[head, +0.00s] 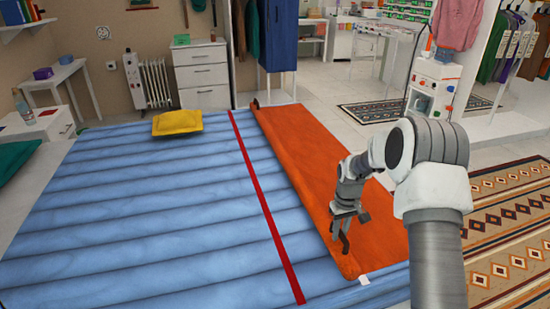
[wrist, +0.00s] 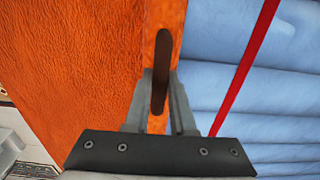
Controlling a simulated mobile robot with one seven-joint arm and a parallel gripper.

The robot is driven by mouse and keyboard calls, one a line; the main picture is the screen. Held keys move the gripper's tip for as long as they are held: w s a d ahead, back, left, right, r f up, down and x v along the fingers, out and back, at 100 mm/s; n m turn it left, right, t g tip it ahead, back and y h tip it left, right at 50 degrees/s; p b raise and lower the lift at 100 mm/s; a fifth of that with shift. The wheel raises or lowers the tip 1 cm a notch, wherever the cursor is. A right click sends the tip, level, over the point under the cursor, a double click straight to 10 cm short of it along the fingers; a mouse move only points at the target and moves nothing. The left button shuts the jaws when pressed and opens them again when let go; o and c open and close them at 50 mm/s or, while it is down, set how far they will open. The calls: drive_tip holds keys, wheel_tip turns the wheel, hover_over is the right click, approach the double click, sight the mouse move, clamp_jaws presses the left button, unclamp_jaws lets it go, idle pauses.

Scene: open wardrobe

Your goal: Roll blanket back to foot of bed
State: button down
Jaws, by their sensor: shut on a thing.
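The orange blanket (head: 310,150) lies along the right side of the blue bed (head: 150,215), its left edge a raised, rolled-looking band. A red line (head: 262,200) crosses the bed to the left of that edge, with a strip of blue between them. My gripper (head: 343,240) is at the near part of the blanket's edge. In the wrist view my gripper (wrist: 160,100) is shut on a dark brown handle (wrist: 162,55) on the orange edge band (wrist: 178,20). The red line (wrist: 245,65) shows to the right there, apart from the blanket (wrist: 70,60).
A yellow cushion (head: 177,122) lies on the far part of the bed. A white drawer unit (head: 202,75) and a radiator (head: 155,82) stand behind it. A patterned rug (head: 510,220) covers the floor at the right. A small white tag (head: 364,280) is at the near blanket corner.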

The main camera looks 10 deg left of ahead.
drive_tip(key=shift+w+d, duration=0.4)
drive_tip(key=shift+d, duration=0.55)
drive_tip(key=shift+w+d, duration=0.4)
drive_tip(key=shift+d, duration=0.6)
drive_tip(key=shift+w+d, duration=0.4)
drive_tip(key=shift+d, duration=0.55)
drive_tip(key=w+d, duration=0.3)
drive_tip(key=d, duration=0.4)
drive_tip(key=shift+d+p, duration=0.2)
drive_tip(key=shift+p, duration=0.1)
drive_tip(key=shift+w, duration=0.1)
drive_tip(key=w+d, duration=0.3)
drive_tip(key=d, duration=0.4)
drive_tip(key=shift+d+b, duration=0.15)
drive_tip(key=shift+b, duration=0.15)
drive_tip(key=shift+r, duration=0.1)
